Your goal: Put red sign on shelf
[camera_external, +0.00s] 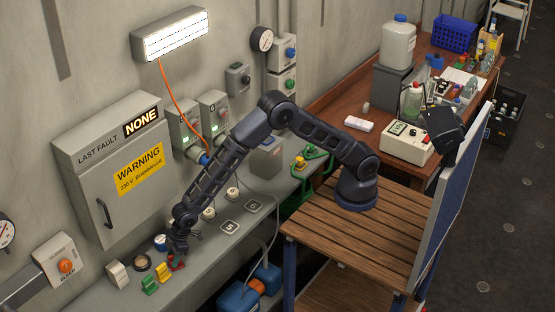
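A small red sign (177,264) is at the left part of the grey shelf (205,258) along the wall.
A grey cabinet (112,165) juts from the wall behind. Numbered plates (229,227) lie to the right. A cluttered wooden bench (345,92) is at the back right.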

